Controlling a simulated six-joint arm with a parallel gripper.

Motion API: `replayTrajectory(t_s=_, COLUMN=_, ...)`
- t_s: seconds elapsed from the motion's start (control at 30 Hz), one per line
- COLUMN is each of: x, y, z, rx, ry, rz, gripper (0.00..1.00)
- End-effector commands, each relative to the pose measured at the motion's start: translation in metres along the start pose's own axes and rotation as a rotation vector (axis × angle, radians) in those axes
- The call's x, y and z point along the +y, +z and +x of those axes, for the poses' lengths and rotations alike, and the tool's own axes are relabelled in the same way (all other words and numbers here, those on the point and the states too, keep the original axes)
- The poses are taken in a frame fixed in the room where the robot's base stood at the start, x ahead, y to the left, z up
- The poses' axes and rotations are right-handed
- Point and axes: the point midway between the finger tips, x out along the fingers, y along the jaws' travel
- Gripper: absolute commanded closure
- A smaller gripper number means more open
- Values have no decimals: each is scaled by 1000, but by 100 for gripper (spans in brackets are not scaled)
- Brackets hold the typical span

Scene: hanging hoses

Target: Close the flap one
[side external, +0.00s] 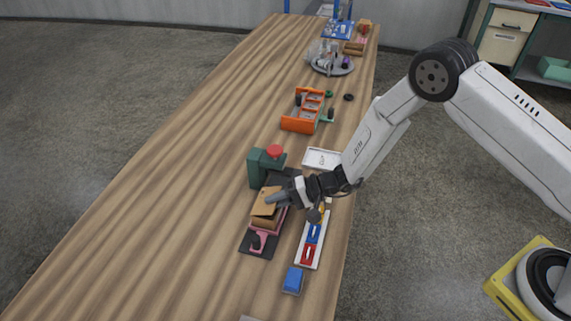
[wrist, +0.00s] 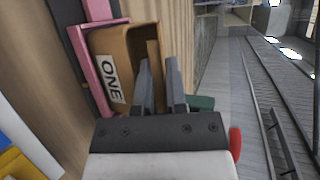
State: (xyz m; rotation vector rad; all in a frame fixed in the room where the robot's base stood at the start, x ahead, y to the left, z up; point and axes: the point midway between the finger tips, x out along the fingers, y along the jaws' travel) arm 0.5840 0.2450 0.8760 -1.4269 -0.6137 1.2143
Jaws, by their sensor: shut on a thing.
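The brown box (wrist: 125,45) with a white label reading ONE shows in the wrist view, its inside visible. Its tan flap (wrist: 153,56) is seen nearly edge-on as a narrow strip running down between my fingers. My gripper (wrist: 160,75) is shut on the flap, at the box's side. In the side view the box (side external: 266,222) sits in a pink frame on a dark base, with the tan flap (side external: 264,209) tilted up above it. My gripper (side external: 272,199) reaches the flap from the right. The exact contact is hard to see at this size.
A green block with a red button (side external: 275,151) stands just behind the box. A white strip with blue and red parts (side external: 311,240) lies to the right, near a blue block (side external: 293,280). An orange rack (side external: 303,112) stands farther back. The table's left side is clear.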

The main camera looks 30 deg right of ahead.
Motion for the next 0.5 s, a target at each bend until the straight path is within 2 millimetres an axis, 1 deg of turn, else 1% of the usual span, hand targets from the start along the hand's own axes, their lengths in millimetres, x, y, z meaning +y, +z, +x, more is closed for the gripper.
replayTrajectory(t_s=0.27, x=0, y=0, z=0, rx=0, ry=-1, rz=0, gripper=100)
replayTrajectory(t_s=0.3, x=0, y=0, z=0, rx=0, ry=-1, rz=0, gripper=75)
replayTrajectory(t_s=0.33, x=0, y=0, z=0, rx=0, ry=0, rz=0, gripper=66)
replayTrajectory(t_s=0.37, x=0, y=0, z=0, rx=0, ry=0, rz=0, gripper=60)
replayTrajectory(t_s=0.5, x=0, y=0, z=0, rx=0, ry=1, rz=1, gripper=60)
